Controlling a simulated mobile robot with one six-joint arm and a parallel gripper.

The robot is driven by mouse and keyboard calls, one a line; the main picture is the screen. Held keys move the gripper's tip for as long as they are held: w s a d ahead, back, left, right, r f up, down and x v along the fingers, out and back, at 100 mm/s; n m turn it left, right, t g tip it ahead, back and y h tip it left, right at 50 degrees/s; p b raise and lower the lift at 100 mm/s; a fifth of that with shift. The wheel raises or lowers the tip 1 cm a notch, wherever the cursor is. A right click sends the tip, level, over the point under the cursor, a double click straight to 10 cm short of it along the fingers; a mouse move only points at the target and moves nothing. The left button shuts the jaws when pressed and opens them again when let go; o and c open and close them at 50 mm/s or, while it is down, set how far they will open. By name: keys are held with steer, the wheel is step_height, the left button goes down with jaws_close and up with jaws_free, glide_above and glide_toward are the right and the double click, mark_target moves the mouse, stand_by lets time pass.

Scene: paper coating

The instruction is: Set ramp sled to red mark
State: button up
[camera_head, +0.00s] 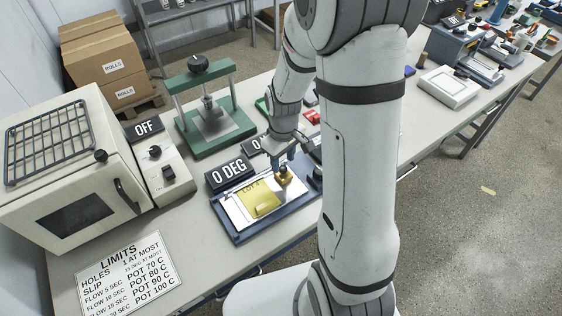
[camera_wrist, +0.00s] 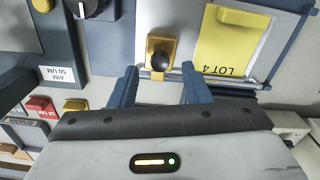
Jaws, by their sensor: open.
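A small brass block with a black ball knob, which looks like the sled (camera_wrist: 152,47), sits at the edge of the white plate in the wrist view. It also shows in the head view (camera_head: 284,180). My gripper (camera_wrist: 159,84) is open. Its two blue fingers lie on either side of the knob's line, just short of it, with nothing held. In the head view my gripper (camera_head: 290,155) hangs just above the brass block. The blue tray-like ramp (camera_head: 240,238) carries a white plate and a yellow "LOT 4" sheet (camera_head: 258,200). I cannot make out a red mark on it.
A "0 DEG" sign (camera_head: 230,175) stands behind the ramp. A green press (camera_head: 208,118) and a white oven (camera_head: 68,190) stand to the left. A "LIMITS" card (camera_head: 127,272) lies in front. In the wrist view, small red and yellow blocks (camera_wrist: 40,106) lie at the left.

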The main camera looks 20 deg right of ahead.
mark_target(283, 172)
steer(key=shift+f, duration=1.25)
steer(key=shift+c, duration=0.2)
jaws_close()
